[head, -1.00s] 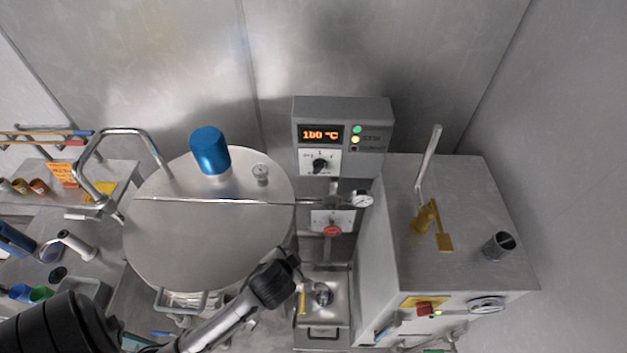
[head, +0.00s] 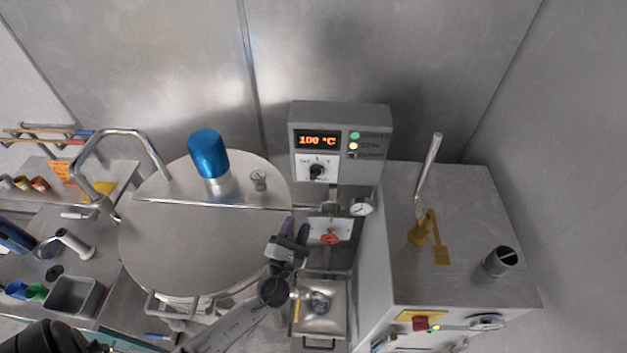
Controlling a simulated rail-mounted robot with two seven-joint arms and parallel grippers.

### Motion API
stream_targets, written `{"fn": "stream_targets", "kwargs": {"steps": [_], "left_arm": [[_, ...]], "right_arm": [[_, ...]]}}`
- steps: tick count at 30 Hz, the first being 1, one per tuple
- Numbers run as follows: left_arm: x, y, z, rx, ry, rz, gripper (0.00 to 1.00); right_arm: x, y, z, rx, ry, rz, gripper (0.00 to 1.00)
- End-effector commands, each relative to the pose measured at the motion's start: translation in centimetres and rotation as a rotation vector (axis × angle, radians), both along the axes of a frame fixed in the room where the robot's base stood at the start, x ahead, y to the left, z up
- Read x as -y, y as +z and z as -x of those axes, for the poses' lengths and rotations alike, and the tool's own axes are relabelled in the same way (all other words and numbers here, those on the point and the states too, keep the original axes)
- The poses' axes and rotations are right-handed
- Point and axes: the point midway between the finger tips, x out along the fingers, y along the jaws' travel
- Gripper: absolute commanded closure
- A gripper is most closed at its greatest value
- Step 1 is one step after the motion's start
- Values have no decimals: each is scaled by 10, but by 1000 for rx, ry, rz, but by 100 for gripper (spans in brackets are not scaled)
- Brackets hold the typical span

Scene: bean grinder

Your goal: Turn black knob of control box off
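The grey control box (head: 371,121) is mounted at the back, upper middle of the head view. Its orange display reads 100 °C. The black knob (head: 317,172) sits on a white dial plate on the lower left of the box's front. My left gripper (head: 296,229) is below the knob and slightly left, in front of the round vessel's right edge. Its two dark fingers point up and stand apart with nothing between them. It is not touching the knob. My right gripper is not in view.
A large steel vessel (head: 190,245) with a blue cap (head: 208,155) stands left. A pressure gauge (head: 361,206) and a red valve knob (head: 330,239) sit below the box. A steel cabinet (head: 465,205) with a lever (head: 428,170) stands right. Free air lies before the box.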

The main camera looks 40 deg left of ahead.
Motion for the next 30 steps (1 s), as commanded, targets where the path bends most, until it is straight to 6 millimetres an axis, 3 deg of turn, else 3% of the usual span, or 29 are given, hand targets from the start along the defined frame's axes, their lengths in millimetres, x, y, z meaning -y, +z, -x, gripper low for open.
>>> {"fn": "stream_targets", "kwargs": {"steps": [8, 24, 30], "left_arm": [[-3, 4, -8, -43, 34, -116, 61], [-34, 30, -91, -42, 35, -116, 61], [-42, 35, -113, -43, 34, -114, 61]], "right_arm": [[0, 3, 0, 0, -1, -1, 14], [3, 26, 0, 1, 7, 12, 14], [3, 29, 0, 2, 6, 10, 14]]}}
